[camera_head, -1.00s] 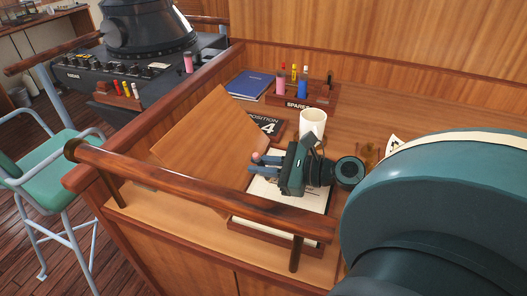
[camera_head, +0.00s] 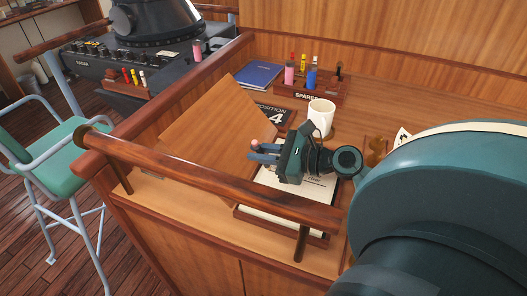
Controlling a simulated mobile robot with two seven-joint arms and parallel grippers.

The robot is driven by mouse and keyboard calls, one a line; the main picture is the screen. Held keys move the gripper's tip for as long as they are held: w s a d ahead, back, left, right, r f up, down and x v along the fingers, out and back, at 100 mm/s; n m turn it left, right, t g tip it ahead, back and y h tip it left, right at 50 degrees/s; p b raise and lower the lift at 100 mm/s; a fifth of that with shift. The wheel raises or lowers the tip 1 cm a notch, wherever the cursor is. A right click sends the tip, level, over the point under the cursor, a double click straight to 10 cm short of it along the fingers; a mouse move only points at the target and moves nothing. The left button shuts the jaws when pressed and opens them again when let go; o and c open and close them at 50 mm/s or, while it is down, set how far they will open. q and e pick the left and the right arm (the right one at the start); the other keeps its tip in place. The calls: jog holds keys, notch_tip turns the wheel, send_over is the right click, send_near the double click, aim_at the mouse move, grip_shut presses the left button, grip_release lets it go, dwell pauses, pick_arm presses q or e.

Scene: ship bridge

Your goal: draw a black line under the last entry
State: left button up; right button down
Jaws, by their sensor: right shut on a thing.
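A white sheet with print (camera_head: 314,188) lies on a wooden tray (camera_head: 285,231) on the desk, partly hidden by my right gripper and the rail. Its last entry cannot be made out. My right gripper (camera_head: 260,152), dark green with blue fingers, is over the far left part of the sheet. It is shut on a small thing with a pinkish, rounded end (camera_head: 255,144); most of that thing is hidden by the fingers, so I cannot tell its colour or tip. No drawn line can be seen. My left gripper is not in view.
A wooden rail (camera_head: 215,178) runs along the front. A tilted wooden panel (camera_head: 208,125) stands left of the sheet. Behind are a white mug (camera_head: 321,117), a POSITION 4 sign (camera_head: 273,114), a blue book (camera_head: 258,75) and a SPARES rack (camera_head: 325,95) with coloured markers.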

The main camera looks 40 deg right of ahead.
jog(key=shift+r, duration=3)
